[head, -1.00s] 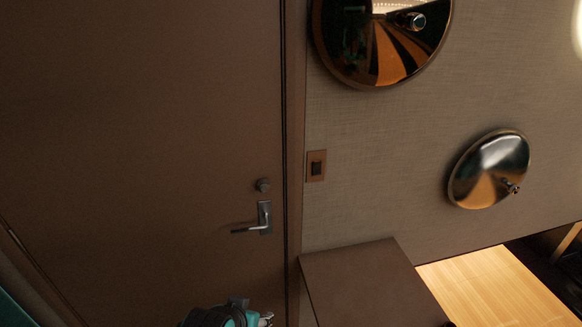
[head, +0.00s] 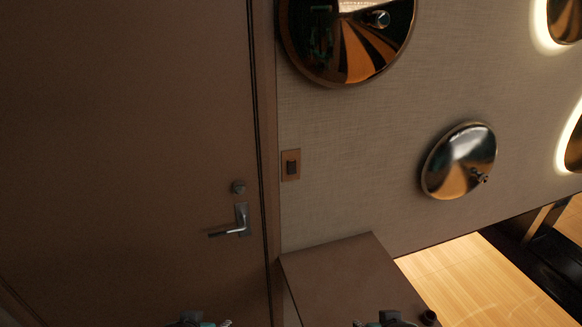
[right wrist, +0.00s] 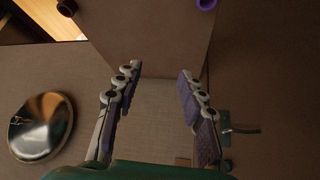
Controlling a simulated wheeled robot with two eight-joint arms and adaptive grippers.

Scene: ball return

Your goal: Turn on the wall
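The wall switch (head: 291,166) is a small dark rocker on a copper-coloured plate, on the textured wall just right of the door frame. Its plate shows partly at the bottom of the right wrist view (right wrist: 183,162). My right gripper (right wrist: 160,72) is open and empty in the right wrist view, its fingers spread wide and apart from the switch. Only its top shows at the bottom edge of the head view (head: 385,321). My left gripper (head: 200,322) barely shows at the bottom edge of the head view; its fingers are mostly cut off.
A brown door with a lever handle (head: 232,226) is left of the switch. A brown cabinet (head: 335,270) stands below it, with a dark round object (head: 428,317) at its edge. Domed mirrors (head: 460,160) hang right. A purple ring (right wrist: 205,4) shows in the right wrist view.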

